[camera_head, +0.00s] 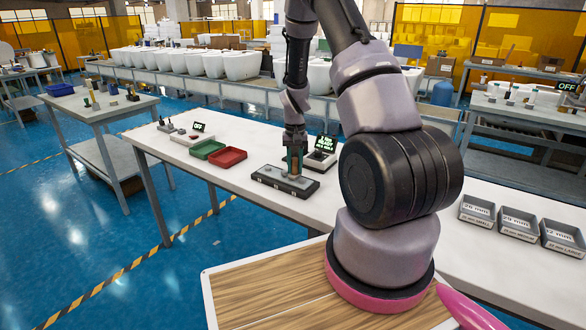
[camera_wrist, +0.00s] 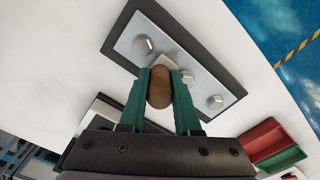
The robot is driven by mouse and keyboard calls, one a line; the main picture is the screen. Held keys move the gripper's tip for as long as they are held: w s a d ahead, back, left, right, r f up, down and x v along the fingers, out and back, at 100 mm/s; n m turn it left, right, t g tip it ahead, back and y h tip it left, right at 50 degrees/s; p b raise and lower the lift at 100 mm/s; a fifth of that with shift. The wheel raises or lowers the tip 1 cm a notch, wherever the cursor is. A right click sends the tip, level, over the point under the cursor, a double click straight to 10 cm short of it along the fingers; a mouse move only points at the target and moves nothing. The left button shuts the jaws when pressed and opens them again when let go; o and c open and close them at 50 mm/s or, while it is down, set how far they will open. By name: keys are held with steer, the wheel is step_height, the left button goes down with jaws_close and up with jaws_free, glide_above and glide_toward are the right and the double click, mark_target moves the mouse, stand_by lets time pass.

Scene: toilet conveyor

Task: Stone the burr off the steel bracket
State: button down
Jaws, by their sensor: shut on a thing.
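My gripper (camera_wrist: 160,78) has green fingers and is shut on a brown, round-ended piece (camera_wrist: 159,90), perhaps the stone or its handle. A pale part shows just beyond the fingertips. The steel bracket (camera_wrist: 187,68) looks like a flat grey plate with several bolt heads, lying on a dark base (camera_wrist: 120,40). In the head view my gripper (camera_head: 294,166) points down over the dark base (camera_head: 270,183) on the white table. I cannot tell whether the held piece touches the plate. No burr can be made out.
A green tray (camera_head: 208,149) and a red tray (camera_head: 227,157) lie left of the base. A lit display (camera_head: 322,144) stands close behind it. Three labelled grey bins (camera_head: 519,223) sit at the right. The white table between base and bins is partly hidden by my arm.

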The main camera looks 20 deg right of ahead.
steer(key=shift+w+d, duration=0.15)
steer(key=shift+s+a+f, duration=0.1)
steer(key=shift+s+a, duration=0.35)
steer(key=shift+a, duration=0.15)
steer(key=shift+s+a+f, duration=0.1)
steer(key=shift+s+a, duration=0.3)
steer(key=shift+a, duration=0.2)
steer(key=shift+w+d+r, duration=0.1)
steer(key=shift+w+d, duration=0.3)
steer(key=shift+d, duration=0.2)
steer(key=shift+r, duration=3.6)
steer(key=s+a+f+n, duration=0.1)
steer(key=a+f+n, duration=0.1)
steer(key=a+n, duration=0.2)
steer(key=shift+s+a+f+n, duration=0.3)
steer(key=shift+s+a+f, duration=0.1)
steer(key=shift+a, duration=0.2)
